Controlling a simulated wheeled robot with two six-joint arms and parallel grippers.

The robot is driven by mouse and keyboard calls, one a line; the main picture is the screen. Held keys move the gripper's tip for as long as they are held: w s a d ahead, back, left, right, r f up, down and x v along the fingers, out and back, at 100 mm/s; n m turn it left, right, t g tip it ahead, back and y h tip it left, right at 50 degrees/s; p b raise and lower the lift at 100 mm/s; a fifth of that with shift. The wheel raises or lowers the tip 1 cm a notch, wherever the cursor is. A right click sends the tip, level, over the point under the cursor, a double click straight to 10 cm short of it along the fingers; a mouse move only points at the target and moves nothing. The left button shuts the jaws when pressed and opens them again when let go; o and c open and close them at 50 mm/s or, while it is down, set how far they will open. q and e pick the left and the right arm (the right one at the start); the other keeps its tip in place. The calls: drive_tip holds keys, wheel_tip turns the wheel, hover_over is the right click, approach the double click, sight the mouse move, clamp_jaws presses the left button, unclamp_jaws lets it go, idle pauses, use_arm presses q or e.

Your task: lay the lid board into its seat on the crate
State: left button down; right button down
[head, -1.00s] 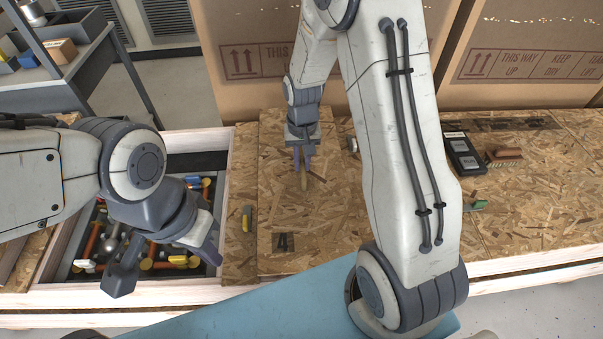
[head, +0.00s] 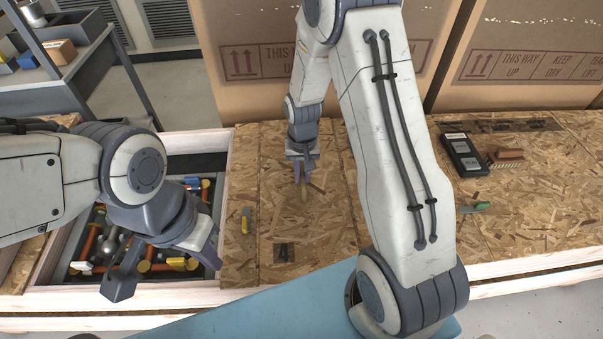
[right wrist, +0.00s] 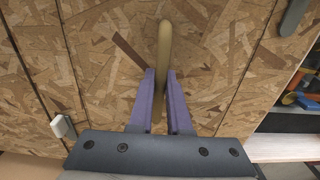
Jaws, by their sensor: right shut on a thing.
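The lid board (head: 325,222) is a speckled chipboard panel with a small dark "4" mark near its front left corner. It lies flat on or just above the crate top (head: 520,225); I cannot tell whether it is fully down. The right wrist view shows the handle (right wrist: 164,45) between the two purple fingers (right wrist: 160,100). My right arm hides part of the board's right side. My left gripper (head: 165,270) is open and empty over the crate's open compartment.
The open compartment (head: 228,165) at left holds several tools. A black device (head: 463,157), a brush (head: 506,158) and a green-handled item (head: 482,206) lie at right. Cardboard boxes (head: 520,50) stand behind.

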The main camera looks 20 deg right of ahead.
drive_tip(key=c, duration=0.9)
unclamp_jaws()
drive_tip(key=shift+o, duration=0.2)
